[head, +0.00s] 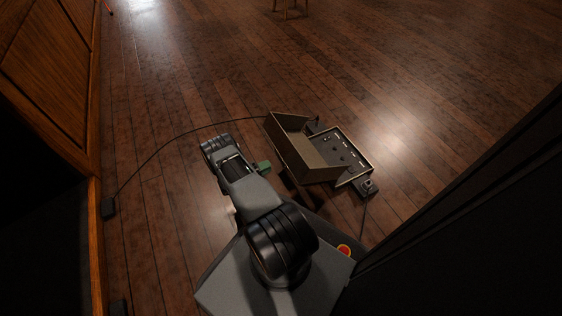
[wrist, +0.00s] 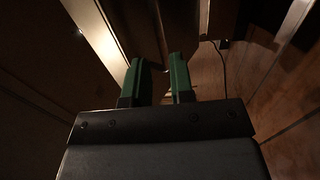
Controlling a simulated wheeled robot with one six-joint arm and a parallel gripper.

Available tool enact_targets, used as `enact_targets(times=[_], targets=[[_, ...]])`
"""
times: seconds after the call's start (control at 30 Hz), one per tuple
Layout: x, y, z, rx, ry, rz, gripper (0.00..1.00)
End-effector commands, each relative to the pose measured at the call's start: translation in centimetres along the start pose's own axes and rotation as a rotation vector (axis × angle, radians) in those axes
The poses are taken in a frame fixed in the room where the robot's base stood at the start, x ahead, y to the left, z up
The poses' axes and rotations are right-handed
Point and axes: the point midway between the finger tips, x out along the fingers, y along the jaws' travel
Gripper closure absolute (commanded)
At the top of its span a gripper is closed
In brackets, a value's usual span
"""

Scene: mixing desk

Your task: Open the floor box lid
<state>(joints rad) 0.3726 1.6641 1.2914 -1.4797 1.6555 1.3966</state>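The floor box (head: 347,153) sits on the wood floor right of centre in the head view, its panel of sockets and connectors uncovered. Its tan lid (head: 300,152), a shallow tray shape, stands raised along the panel's left side. My gripper (head: 263,167) is just left of the lid in the head view, with a green finger showing. In the wrist view my gripper (wrist: 157,62) has its two green fingers apart, with a gap between them. A dark upright edge lies beyond the fingertips. Whether they touch the lid cannot be told.
Another black connector (head: 369,187) is at the box's near right corner. Wood panelling (head: 55,65) stands at the left.

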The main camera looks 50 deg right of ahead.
Motion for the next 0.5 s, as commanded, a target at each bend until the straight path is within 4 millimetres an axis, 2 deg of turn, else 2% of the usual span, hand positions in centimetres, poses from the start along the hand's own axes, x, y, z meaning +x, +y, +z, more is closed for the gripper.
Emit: enact_targets(times=[0.03, 0.2, 0.5], targets=[[1.1, -0.2, 0.1, 0.0, -0.005, 0.0, 0.78], [4.0, -0.2, 0.1, -0.001, -0.004, 0.0, 0.78], [6.9, -0.1, 0.0, -0.001, -0.002, -0.001, 0.78]])
